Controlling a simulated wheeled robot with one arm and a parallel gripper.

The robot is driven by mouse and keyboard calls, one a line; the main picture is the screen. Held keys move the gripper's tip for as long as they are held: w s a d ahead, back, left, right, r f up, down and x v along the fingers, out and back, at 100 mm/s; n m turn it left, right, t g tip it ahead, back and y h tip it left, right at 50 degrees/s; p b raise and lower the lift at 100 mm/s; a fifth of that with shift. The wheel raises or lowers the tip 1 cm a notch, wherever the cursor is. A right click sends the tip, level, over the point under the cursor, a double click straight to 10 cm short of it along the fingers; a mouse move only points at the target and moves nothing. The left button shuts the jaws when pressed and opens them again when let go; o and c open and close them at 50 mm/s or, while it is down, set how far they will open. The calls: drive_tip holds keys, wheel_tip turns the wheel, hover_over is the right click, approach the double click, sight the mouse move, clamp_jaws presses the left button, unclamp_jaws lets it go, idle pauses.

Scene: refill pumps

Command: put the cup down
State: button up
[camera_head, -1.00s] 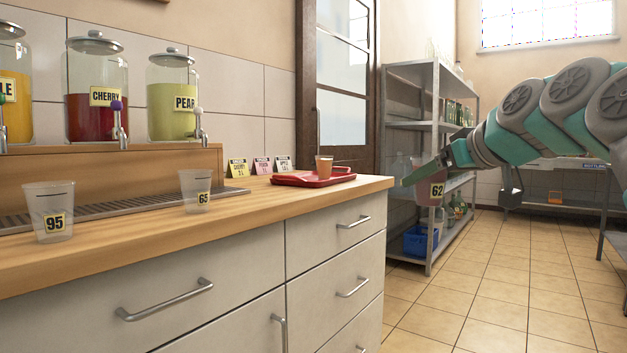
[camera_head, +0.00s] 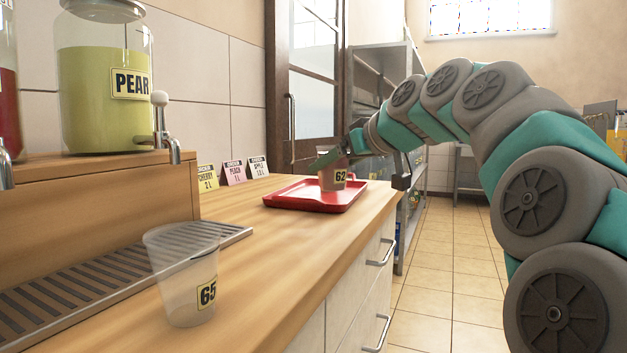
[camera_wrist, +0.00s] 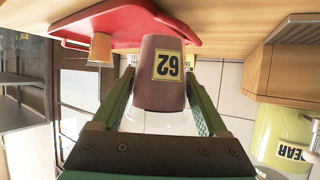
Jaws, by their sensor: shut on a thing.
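My gripper (camera_head: 334,157) is shut on cup 62 (camera_head: 339,179), a clear cup with a pinkish-brown drink and a yellow label. The wrist view, which is upside down, shows the cup (camera_wrist: 160,88) between my two green fingers. I hold it upright over the red tray (camera_head: 290,197) at the counter's far end. Its base overlaps the tray in the head view; I cannot tell whether it touches. A smaller cup with an orange-brown drink (camera_wrist: 100,49) stands on the tray in the wrist view; cup 62 mostly hides it in the head view.
An empty cup labelled 65 (camera_head: 187,275) stands on the near counter beside the drip grate (camera_head: 70,300). The pear dispenser (camera_head: 100,95) is at left. Several small cards (camera_head: 233,172) stand behind the tray. Bare wooden counter (camera_head: 265,240) lies between cup 65 and the tray.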

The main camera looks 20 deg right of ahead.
drive_tip(key=w, duration=0.4)
drive_tip(key=w+d+f+p, duration=0.1)
drive_tip(key=w, duration=0.9)
drive_tip(key=shift+w+d+f, duration=0.1)
drive_tip(key=shift+d+f, duration=0.05)
drive_tip(key=shift+f, duration=0.05)
drive_tip(key=shift+w, duration=0.1)
drive_tip(key=shift+w+f, duration=0.1)
drive_tip(key=shift+f, duration=1.7)
drive_tip(key=shift+f, duration=0.15)
drive_tip(key=o, duration=1.6)
